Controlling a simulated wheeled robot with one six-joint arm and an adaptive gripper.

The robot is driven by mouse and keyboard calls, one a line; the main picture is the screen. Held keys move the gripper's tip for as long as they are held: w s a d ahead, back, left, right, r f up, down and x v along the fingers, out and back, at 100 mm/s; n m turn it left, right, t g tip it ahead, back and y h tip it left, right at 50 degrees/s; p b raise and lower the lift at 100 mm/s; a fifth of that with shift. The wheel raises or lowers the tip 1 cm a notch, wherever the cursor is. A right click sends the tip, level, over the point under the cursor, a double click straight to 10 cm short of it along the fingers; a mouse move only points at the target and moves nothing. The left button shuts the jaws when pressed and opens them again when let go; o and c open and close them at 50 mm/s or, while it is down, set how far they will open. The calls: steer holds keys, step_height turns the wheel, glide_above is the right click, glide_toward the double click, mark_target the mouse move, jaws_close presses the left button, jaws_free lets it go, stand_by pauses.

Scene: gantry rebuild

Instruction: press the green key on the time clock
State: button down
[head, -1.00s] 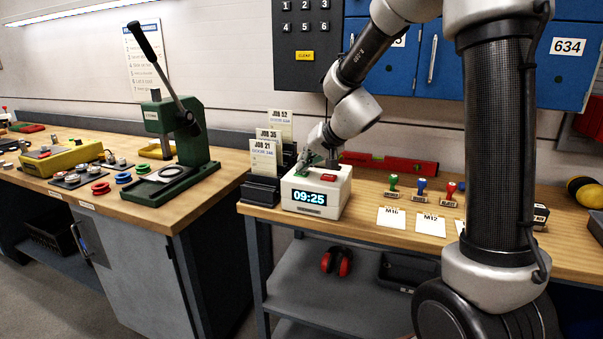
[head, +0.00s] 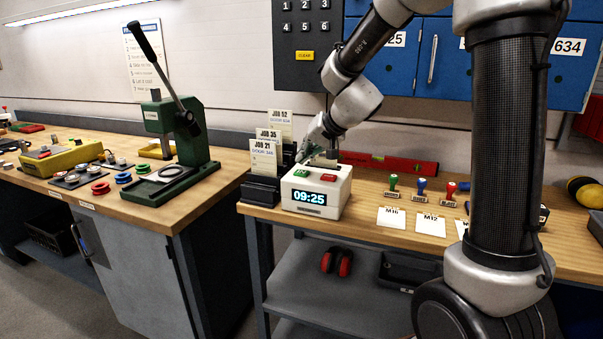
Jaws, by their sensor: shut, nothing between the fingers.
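The time clock (head: 333,201) is a cream box on the left end of the wooden bench, with a lit display (head: 309,198) reading 09:25. Its green key (head: 301,173) shows on the left of the top face. A red key (head: 329,177) sits to the right of it. My gripper (head: 301,160) is shut and empty, pointing down just above and behind the green key. A small gap seems to separate the fingertips from the key, but contact is hard to judge at this size.
Job card holders (head: 262,189) stand close to the left of the clock. A red level (head: 388,163) lies behind it along the wall. Several stamps (head: 421,189) and white cards (head: 431,225) are to the right. A green press (head: 190,150) stands on the left bench.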

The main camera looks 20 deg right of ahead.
mark_target(304, 171)
steer(key=shift+r, duration=2.1)
steer(key=shift+s+a+f, duration=0.1)
steer(key=shift+s+f, duration=0.05)
steer(key=shift+s, duration=0.05)
steer(key=s+f, duration=0.1)
steer(key=s+f+g, duration=0.1)
steer(key=s, duration=0.1)
steer(key=s+f+g, duration=0.1)
steer(key=shift+s+d+f+n, duration=0.25)
steer(key=shift+s+d+n, duration=0.05)
steer(key=shift+d, duration=0.05)
steer(key=s+d+r+h, duration=0.1)
steer(key=s+d, duration=0.3)
steer(key=s, duration=0.5)
steer(key=s+d+r+n+g+h, duration=0.1)
steer(key=s+d, duration=0.4)
steer(key=s, duration=0.5)
steer(key=s+d+r+n+h, duration=0.1)
steer(key=s+d, duration=0.3)
steer(key=s, duration=0.6)
steer(key=shift+s+d+r+g+h, duration=0.15)
steer(key=shift+s+d+g+h, duration=0.2)
steer(key=shift+h, duration=0.45)
